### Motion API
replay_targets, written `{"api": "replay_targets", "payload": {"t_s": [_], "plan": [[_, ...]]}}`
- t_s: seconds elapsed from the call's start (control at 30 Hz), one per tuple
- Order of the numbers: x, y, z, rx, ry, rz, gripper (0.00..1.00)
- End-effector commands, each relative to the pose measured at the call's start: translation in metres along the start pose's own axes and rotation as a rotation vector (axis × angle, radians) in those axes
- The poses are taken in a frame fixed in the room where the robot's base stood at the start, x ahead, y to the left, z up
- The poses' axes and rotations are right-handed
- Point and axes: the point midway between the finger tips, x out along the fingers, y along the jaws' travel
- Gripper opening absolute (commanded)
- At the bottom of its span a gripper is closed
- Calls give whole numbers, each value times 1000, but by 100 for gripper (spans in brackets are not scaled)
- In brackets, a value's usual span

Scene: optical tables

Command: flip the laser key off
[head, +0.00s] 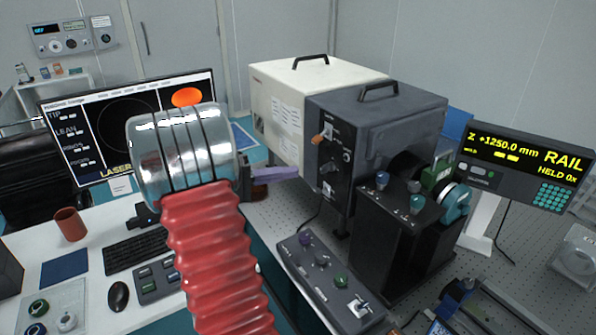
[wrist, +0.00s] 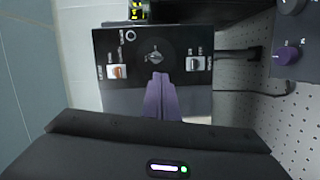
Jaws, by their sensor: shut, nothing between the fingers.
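The laser key (wrist: 155,58) is a small light piece in a round dark dial, at the middle of a dark panel (wrist: 185,92) in the wrist view. In the head view the same panel (head: 336,160) is on the front of a dark grey box; the key is small there. My gripper (head: 296,172) has purple fingers pressed together and empty, pointing at the panel from the left. In the wrist view its fingertips (wrist: 159,76) appear just below the key. I cannot tell whether they touch it, and the key's exact setting is too small to read.
A control box with knobs (head: 325,275) lies in front of the grey box (head: 385,125). A monitor (head: 130,125) stands behind my arm at left. A rail display (head: 525,165) is at right.

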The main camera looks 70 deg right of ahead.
Motion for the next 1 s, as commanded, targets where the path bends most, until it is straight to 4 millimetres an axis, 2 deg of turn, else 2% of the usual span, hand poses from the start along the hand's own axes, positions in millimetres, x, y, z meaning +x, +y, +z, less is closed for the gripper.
{"api": "replay_targets", "payload": {"t_s": [0.1, 0.3, 1.0], "plan": [[-15, 1, 2, 0, 3, 0, 0], [-26, 2, 4, -1, 0, 0, 0], [-24, 2, 5, -1, -4, 1, 0]]}}
